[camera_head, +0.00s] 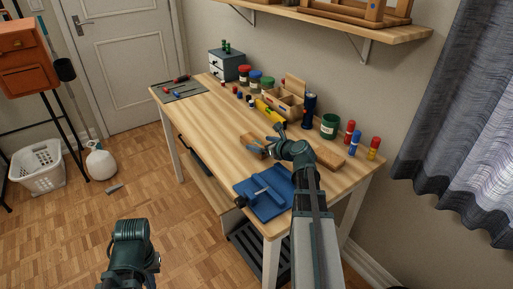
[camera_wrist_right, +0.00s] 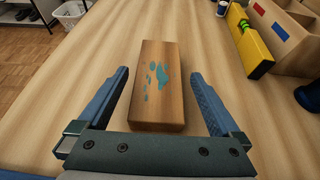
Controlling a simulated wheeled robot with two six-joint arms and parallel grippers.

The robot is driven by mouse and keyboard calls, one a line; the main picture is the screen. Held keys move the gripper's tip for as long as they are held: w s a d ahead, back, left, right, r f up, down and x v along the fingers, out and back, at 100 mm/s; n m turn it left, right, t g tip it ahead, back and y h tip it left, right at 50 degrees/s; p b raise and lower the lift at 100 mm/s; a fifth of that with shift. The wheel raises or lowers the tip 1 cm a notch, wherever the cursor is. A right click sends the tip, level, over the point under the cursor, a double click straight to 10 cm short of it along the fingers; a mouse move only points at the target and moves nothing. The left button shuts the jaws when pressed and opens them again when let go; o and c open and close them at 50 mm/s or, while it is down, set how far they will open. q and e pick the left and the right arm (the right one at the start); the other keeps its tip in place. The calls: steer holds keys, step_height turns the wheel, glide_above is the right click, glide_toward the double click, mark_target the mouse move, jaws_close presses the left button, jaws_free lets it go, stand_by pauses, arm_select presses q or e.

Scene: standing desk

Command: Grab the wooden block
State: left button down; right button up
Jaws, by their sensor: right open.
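The wooden block (camera_wrist_right: 158,92) is a light brown rectangular piece with blue paint marks on its top. It lies flat on the wooden desk (camera_head: 215,118). My right gripper (camera_wrist_right: 158,78) is open in the right wrist view. Its two blue fingers are on either side of the block, with a gap visible on both sides. In the head view the right gripper (camera_head: 266,141) is over the desk's middle and partly hides the block (camera_head: 250,147). Part of my left arm shows at the bottom left, but its fingers do not show.
A blue vise-like tool (camera_head: 266,196) is on the near desk edge. A wooden organizer (camera_head: 284,105), yellow level (camera_head: 267,112), dark can (camera_head: 309,108) and green jar (camera_head: 329,126) stand behind the gripper. Another wooden piece (camera_head: 329,158) lies right of my arm. The desk's left middle is clear.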

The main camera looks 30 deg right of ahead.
mark_target(257, 142)
steer(key=b+x, duration=0.1)
steer(key=x, duration=0.2)
steer(key=shift+w+f, duration=0.15)
steer(key=shift+a, duration=0.1)
steer(key=c, duration=1.4)
